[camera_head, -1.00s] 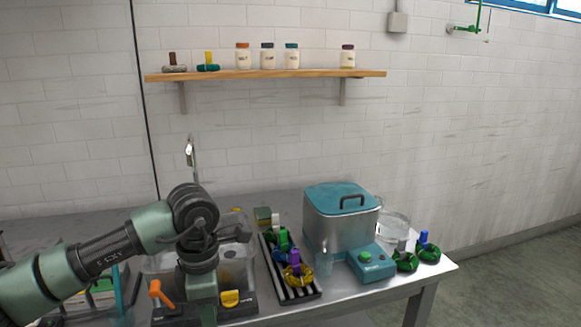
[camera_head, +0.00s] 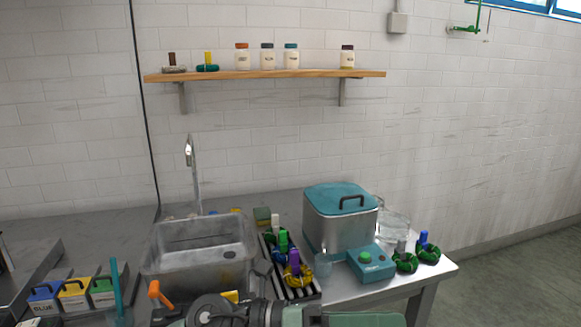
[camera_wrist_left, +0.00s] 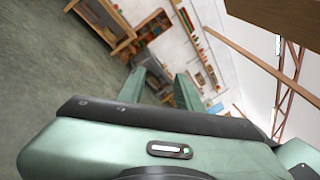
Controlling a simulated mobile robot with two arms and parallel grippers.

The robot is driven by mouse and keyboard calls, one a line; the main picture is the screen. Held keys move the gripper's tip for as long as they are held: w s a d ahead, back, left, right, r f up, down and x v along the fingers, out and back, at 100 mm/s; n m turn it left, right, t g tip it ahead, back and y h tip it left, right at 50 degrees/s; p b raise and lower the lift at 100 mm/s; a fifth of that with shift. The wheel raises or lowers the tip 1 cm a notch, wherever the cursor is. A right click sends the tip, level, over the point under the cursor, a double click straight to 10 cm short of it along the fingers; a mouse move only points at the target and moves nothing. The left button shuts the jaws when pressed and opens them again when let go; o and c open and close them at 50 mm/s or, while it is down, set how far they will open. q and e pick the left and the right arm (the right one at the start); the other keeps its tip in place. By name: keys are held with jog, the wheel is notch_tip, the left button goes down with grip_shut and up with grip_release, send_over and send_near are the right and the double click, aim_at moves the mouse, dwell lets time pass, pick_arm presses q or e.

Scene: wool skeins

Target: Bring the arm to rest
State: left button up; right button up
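My left arm (camera_head: 290,315) lies low along the bottom edge of the head view, in front of the sink. Its gripper cannot be made out there. In the left wrist view, the two green fingers of my left gripper (camera_wrist_left: 166,82) stand apart with nothing between them, so it is open and empty. They point out over the room, away from the counter. My right arm and gripper are not in view.
The counter holds a sink (camera_head: 200,250), a striped rack (camera_head: 304,294) with wool skeins, a teal-lidded pot (camera_head: 325,230), green skeins (camera_head: 428,254) and labelled boxes (camera_head: 75,294). A wooden shelf (camera_head: 270,74) with jars hangs above.

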pick_arm(q)
jog(key=w+a+r+n+t+y, duration=0.2)
jog(key=w+a+n+t, duration=0.35)
jog(key=n+t, duration=0.5)
jog(key=w+a+r+n+t+y, duration=0.1)
jog(key=w+a+n+t, duration=0.4)
jog(key=n+t, duration=0.55)
jog(key=a+f+n+g+y, duration=0.4)
jog(key=a+f+n+y, duration=1.15)
jog(key=f+n, duration=0.3)
jog(key=s+a+f+n+g, duration=0.25)
jog(key=s+f+g, duration=0.35)
jog(key=s+f, duration=0.5)
jog(key=s+a+f+n+g, duration=0.2)
jog(key=s+a+f+g, duration=0.35)
jog(key=s, duration=0.75)
jog(key=s+d+f+g+p, duration=0.1)
jog(key=s+f, duration=0.1)
jog(key=f, duration=1.3)
jog(key=s+f+g+p, duration=0.1)
jog(key=s+f, duration=0.1)
jog(key=f, duration=1.2)
jog(key=s+a+f+p, duration=0.1)
jog(key=s+a+f, duration=0.1)
jog(key=s+f, duration=1)
jog(key=s+g, duration=0.1)
jog(key=s, duration=0.2)
jog(key=shift+s+a+f, duration=0.2)
jog(key=shift+a+f, duration=0.1)
jog(key=shift+f, duration=0.1)
